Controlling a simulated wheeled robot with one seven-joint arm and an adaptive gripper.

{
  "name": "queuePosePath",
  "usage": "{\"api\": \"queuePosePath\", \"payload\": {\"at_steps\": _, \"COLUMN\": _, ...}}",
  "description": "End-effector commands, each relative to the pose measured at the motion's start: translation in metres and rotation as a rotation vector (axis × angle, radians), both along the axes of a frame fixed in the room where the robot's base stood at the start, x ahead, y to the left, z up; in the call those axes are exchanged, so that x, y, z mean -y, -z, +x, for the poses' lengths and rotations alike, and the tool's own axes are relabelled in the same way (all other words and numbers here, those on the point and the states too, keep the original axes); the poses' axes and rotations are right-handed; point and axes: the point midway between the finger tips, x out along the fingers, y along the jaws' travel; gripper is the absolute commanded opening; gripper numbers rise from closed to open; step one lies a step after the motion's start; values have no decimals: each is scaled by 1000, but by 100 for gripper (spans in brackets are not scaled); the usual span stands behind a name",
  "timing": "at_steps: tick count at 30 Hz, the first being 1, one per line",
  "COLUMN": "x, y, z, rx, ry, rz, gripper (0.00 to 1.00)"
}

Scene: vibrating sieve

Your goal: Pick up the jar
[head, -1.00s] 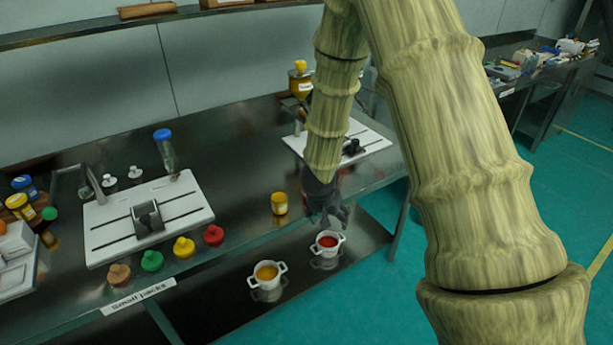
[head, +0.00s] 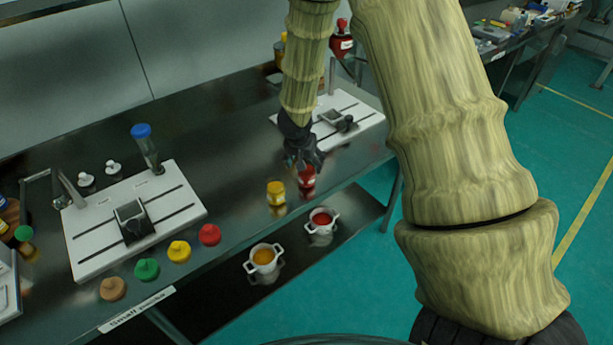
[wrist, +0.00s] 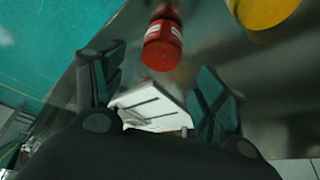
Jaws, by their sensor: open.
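A small red jar (head: 306,178) with a pale label stands on the dark metal bench near its front edge. It also shows in the wrist view (wrist: 162,45), beyond the fingers. A yellow jar (head: 276,193) stands just left of it, and shows in the wrist view (wrist: 265,10) at the top right, cut off. My gripper (head: 304,160) is over the red jar, partly covering its top in the head view. Its two fingers (wrist: 160,80) are spread in the wrist view with no jar between them. Whether a fingertip touches the red jar cannot be told.
A white sieve base (head: 335,122) stands behind my gripper, another (head: 180,205) at left. Brown, green, yellow and red lids (head: 209,235) lie along the front edge. Two white pots, one orange-filled (head: 264,258) and one red-filled (head: 322,221), are on the lower shelf.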

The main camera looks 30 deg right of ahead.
Motion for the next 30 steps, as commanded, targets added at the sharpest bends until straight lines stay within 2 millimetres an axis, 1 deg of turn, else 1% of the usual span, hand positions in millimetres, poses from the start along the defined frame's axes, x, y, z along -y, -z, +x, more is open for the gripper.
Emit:
{"api": "queuePosePath", "payload": {"at_steps": 1, "x": 2, "y": 10, "z": 1, "rx": -2, "ry": -1, "rz": 1, "gripper": 72}}
{"api": "queuePosePath", "payload": {"at_steps": 8, "x": 9, "y": 26, "z": 5, "rx": -1, "ry": 1, "rz": 0, "gripper": 72}}
{"api": "queuePosePath", "payload": {"at_steps": 15, "x": 17, "y": 55, "z": 10, "rx": -1, "ry": 5, "rz": 2, "gripper": 72}}
{"api": "queuePosePath", "payload": {"at_steps": 18, "x": 21, "y": 64, "z": 13, "rx": -1, "ry": 4, "rz": 1, "gripper": 72}}
{"api": "queuePosePath", "payload": {"at_steps": 21, "x": 22, "y": 68, "z": 15, "rx": 0, "ry": 4, "rz": 0, "gripper": 72}}
{"api": "queuePosePath", "payload": {"at_steps": 28, "x": 22, "y": 68, "z": 15, "rx": 0, "ry": 4, "rz": 0, "gripper": 72}}
{"api": "queuePosePath", "payload": {"at_steps": 29, "x": 22, "y": 68, "z": 15, "rx": 0, "ry": 4, "rz": 0, "gripper": 69}}
{"api": "queuePosePath", "payload": {"at_steps": 30, "x": 22, "y": 68, "z": 15, "rx": 0, "ry": 4, "rz": 0, "gripper": 62}}
